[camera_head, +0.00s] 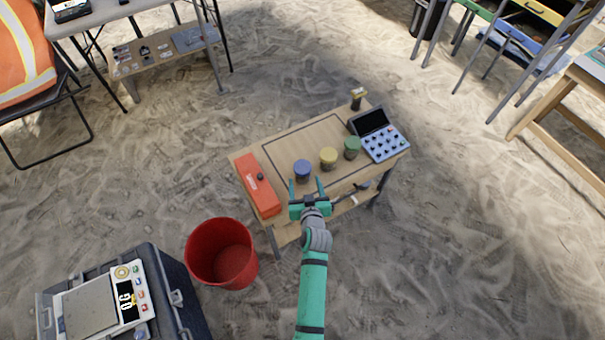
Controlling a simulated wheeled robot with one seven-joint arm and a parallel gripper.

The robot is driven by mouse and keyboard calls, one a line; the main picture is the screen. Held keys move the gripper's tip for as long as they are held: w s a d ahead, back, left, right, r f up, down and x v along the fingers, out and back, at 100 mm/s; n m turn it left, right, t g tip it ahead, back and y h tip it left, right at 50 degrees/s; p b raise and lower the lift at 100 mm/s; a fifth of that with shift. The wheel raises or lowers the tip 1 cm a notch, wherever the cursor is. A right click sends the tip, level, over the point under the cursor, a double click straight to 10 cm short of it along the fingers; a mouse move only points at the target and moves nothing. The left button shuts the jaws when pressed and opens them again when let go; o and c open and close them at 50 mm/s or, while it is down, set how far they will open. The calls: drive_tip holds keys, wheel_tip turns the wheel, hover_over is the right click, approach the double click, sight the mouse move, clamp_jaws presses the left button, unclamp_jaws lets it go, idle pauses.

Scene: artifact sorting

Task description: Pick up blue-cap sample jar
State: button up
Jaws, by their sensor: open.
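The blue-cap sample jar (302,169) stands upright on a small wooden table (285,143), left of the other two jars. My gripper (306,187) is at the table's near edge, just on the near side of the blue-cap jar. Its two fingers are apart and point toward the table, with nothing between them. The fingertips look close to the jar, but I cannot tell their height above the table or whether they touch it.
A yellow-cap jar (328,158) and a green-cap jar (351,148) stand to the right. An orange-red box (259,186) lies at left, and a keypad device (384,141) at right. A red bucket (221,254) and a case with a scale (95,303) stand lower left.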

sight(303, 177)
drive_tip(key=x, duration=0.6)
drive_tip(key=shift+w+a+r, duration=0.15)
drive_tip(key=shift+w+r, duration=0.05)
drive_tip(key=shift+w, duration=0.05)
drive_tip(key=shift+w+f, duration=0.2)
drive_tip(key=shift+w, duration=0.15)
drive_tip(key=shift+a, duration=0.1)
drive_tip(key=shift+c, duration=1.3)
drive_tip(key=c, duration=1)
